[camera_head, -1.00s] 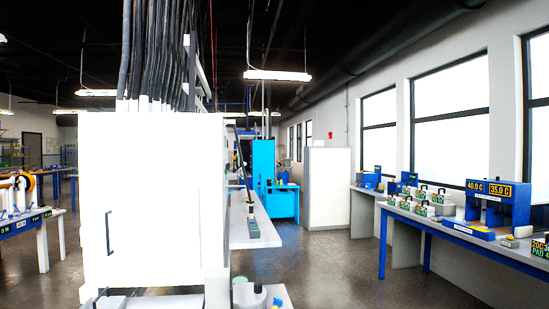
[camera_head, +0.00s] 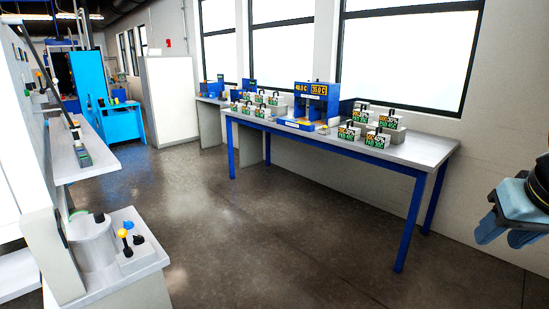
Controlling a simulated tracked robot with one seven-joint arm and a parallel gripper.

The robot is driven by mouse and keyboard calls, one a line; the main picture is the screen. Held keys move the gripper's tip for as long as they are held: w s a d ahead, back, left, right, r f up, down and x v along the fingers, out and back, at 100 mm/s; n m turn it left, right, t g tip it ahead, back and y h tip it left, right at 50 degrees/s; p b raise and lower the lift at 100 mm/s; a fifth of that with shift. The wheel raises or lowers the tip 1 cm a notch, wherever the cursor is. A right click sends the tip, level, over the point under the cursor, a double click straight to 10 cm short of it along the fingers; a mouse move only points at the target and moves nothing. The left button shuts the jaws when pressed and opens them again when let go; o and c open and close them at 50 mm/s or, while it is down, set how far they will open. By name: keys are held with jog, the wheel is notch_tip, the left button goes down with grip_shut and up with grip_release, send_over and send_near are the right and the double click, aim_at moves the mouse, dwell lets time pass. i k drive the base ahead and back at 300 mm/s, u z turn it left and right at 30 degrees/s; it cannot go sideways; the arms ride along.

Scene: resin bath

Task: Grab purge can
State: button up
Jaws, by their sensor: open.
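No object in view is plainly marked as the purge can. A grey cylindrical vessel (camera_head: 92,243) stands on a low grey bench at the lower left, and I cannot tell if it is the can. My gripper (camera_head: 507,236) shows at the right edge, pointing down, with its two blue-grey fingers apart and nothing seen between them. It is far from the cylinder, across the open floor, and part of it is cut off by the frame.
A long blue-legged table (camera_head: 400,150) along the window wall holds several small boxes with PAD labels and a blue station (camera_head: 316,100) with temperature displays. A low bench (camera_head: 140,262) with coloured knobs stands at left. The floor (camera_head: 250,220) between is clear.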

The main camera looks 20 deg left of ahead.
aim_at(66, 125)
jog(key=u, duration=0.25)
jog(key=i, duration=1.25)
jog(key=u, duration=0.45)
jog(key=i, duration=1.35)
jog(key=u, duration=0.55)
jog(key=i, duration=1.15)
jog(key=u, duration=0.45)
jog(key=i, duration=1.05)
jog(key=u, duration=0.55)
jog(key=i, duration=1.1)
jog(key=u, duration=0.5)
jog(key=i, duration=1.05)
jog(key=u, duration=0.2)
